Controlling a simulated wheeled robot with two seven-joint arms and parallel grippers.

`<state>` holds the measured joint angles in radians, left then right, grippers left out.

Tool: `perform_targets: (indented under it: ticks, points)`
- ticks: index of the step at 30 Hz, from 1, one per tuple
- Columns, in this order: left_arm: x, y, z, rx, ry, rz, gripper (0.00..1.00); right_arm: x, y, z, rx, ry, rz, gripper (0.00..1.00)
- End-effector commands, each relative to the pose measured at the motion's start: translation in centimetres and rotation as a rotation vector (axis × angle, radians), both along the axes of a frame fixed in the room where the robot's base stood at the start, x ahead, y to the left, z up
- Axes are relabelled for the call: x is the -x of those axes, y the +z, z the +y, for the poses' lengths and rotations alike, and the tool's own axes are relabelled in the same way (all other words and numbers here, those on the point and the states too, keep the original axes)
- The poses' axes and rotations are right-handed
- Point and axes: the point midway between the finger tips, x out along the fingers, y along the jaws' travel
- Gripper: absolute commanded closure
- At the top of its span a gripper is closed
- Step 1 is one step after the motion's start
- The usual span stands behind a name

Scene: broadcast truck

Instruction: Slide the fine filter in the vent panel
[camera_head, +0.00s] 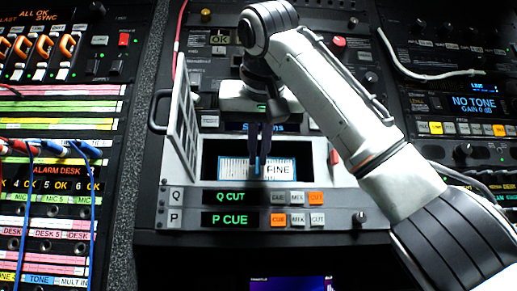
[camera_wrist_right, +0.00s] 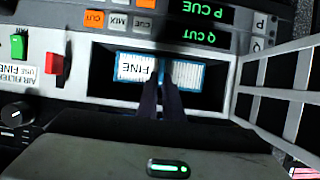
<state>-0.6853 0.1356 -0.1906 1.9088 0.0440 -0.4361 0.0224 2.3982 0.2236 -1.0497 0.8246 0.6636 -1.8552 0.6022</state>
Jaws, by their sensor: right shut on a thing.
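The fine filter (camera_head: 280,170) is a pleated white block with a blue rim and a FINE label. It shows in the dark rectangular opening of the white vent panel (camera_head: 318,150). My right gripper (camera_head: 257,168) reaches down from above and is shut on the filter's middle, near a blue strip. In the right wrist view the fingers (camera_wrist_right: 171,88) cover the filter's centre, and the labelled part (camera_wrist_right: 135,68) shows to one side. Dark space is left on both sides of the filter. How deep it sits I cannot tell. My left gripper is not in view.
A slatted grille door (camera_head: 186,120) stands open at the opening's left. A red latch (camera_head: 334,157) is at its right. The Q CUT and P CUE button rows (camera_head: 237,197) lie just below. Patch cables (camera_head: 45,150) hang at the far left.

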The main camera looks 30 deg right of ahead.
Motion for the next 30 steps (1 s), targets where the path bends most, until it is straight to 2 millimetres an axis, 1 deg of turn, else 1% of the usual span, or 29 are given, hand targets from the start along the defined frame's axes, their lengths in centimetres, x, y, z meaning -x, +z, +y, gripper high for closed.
perform_targets:
  ticks: [25, 26, 27, 29, 30]
  points:
    - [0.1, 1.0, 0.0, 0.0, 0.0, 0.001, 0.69, -1.9, 0.0, -0.9, 0.0, 0.0, -0.001, 1.0]
    - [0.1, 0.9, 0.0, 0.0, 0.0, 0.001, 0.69, -1.8, 0.0, -0.9, 0.0, 0.0, -0.001, 0.89]
    - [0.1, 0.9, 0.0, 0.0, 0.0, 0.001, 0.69, -1.8, 0.0, -0.9, 0.0, 0.0, -0.001, 0.82]
    - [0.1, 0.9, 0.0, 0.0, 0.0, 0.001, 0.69, -1.8, 0.0, -0.9, 0.0, 0.0, -0.001, 0.72]
    - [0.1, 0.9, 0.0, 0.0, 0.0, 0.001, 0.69, -1.8, 0.0, -0.9, 0.0, 0.0, -0.001, 0.72]
